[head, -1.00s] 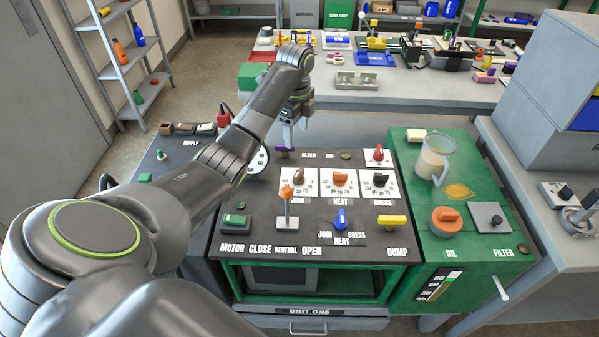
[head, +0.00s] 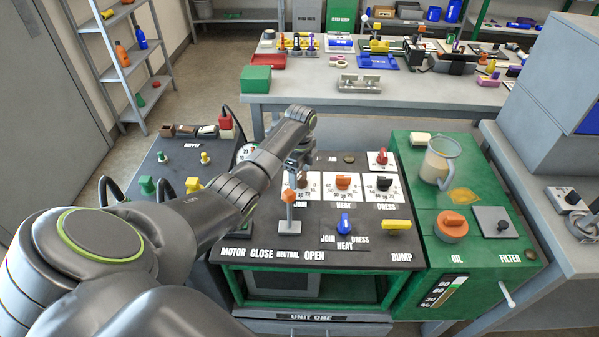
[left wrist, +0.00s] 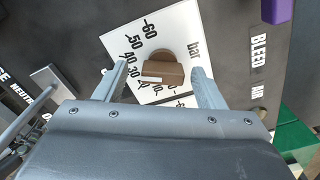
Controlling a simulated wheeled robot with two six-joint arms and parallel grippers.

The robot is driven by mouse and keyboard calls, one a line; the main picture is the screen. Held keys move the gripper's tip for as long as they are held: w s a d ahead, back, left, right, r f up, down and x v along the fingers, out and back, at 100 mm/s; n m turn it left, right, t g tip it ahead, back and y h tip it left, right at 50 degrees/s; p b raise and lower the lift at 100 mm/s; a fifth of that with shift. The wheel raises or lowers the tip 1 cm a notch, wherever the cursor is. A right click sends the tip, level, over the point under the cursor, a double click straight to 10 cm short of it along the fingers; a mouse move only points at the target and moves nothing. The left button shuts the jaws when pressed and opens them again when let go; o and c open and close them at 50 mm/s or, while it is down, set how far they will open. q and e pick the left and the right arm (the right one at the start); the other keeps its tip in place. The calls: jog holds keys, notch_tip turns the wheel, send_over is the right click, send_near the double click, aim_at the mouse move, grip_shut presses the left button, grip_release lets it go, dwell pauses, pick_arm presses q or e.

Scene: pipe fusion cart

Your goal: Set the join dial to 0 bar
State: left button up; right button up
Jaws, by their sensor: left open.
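The join dial is a brown knob on a white scale card (left wrist: 178,28), marked up to 60 bar. In the left wrist view the knob (left wrist: 165,68) has a white mark on its near edge; I cannot tell its exact reading. My left gripper (left wrist: 159,72) is open, with one finger on each side of the knob; I cannot tell whether they touch it. In the head view the left gripper (head: 296,166) is over the join dial and partly hides the knob (head: 303,181). My right gripper is not in view.
The orange-topped lever (head: 289,200) stands just in front of the join dial. The heat dial (head: 343,182) and dress dial (head: 384,183) are to its right. A blue selector (head: 344,223) and yellow dump handle (head: 397,225) are nearer. A purple knob (left wrist: 277,10) is by BLEED.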

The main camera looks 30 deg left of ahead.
pick_arm(q)
jog(key=shift+d+r, duration=0.15)
jog(key=shift+d, duration=0.1)
jog(key=shift+a, duration=0.15)
jog(key=c, duration=1)
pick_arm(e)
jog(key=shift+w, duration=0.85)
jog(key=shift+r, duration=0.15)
